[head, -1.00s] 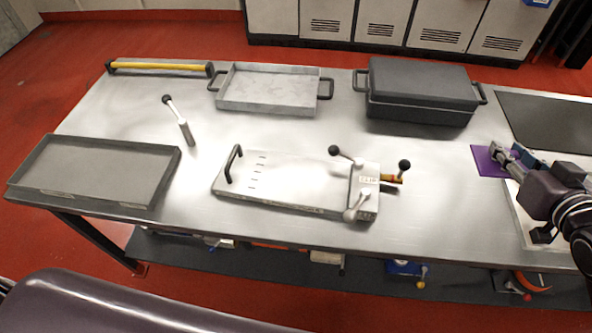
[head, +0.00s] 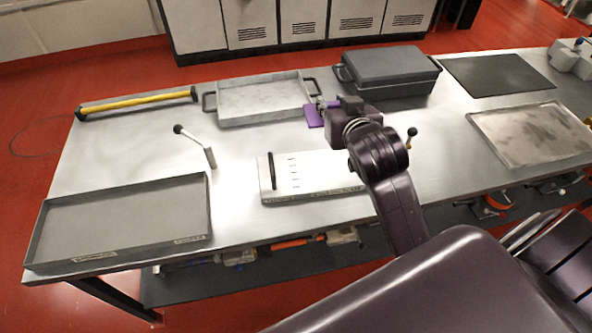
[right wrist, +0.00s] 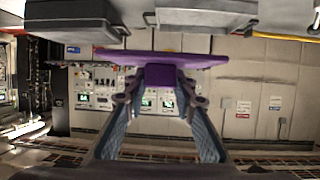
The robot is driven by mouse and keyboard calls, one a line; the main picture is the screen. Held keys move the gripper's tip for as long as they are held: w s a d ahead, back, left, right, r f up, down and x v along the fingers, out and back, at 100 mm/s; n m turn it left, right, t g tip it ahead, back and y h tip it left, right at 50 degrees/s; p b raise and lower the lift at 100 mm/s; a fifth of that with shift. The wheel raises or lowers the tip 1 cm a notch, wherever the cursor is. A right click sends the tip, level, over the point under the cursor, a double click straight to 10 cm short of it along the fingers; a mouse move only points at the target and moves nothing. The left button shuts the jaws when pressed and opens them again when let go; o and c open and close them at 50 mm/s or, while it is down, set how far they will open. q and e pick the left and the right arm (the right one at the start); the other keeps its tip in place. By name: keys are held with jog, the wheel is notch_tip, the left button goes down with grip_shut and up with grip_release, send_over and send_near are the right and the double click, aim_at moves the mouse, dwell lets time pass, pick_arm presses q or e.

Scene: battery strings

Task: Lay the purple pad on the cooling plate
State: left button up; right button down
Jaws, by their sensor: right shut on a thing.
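The pale plate with a black handle (head: 310,178), which looks like the cooling plate, lies on the table nearer to me than the pad. My right arm hides its right end and clamp. The pad appears above the table behind the plate; its height is hard to tell. My left gripper is out of view.
A shallow grey tray (head: 125,222) lies front left, with a black-knobbed lever (head: 196,146) near it. Behind are a yellow bar (head: 137,103), a light handled tray (head: 260,98) and a dark lidded case (head: 388,72). A dark mat (head: 497,76) and a metal sheet (head: 530,134) lie right.

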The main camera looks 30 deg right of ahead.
notch_tip(320, 180, down, 8)
jog(key=b, duration=0.1)
send_over(325, 168)
notch_tip(325, 168, down, 7)
jog(key=shift+s+a, duration=0.1)
jog(key=shift+f, duration=0.65)
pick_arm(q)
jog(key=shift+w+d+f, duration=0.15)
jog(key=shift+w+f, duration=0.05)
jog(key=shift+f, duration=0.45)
pick_arm(e)
jog(key=shift+f, duration=1.9)
jog(key=shift+f+b, duration=0.15)
jog(key=shift+b, duration=0.15)
jog(key=c, duration=1.6)
grip_release()
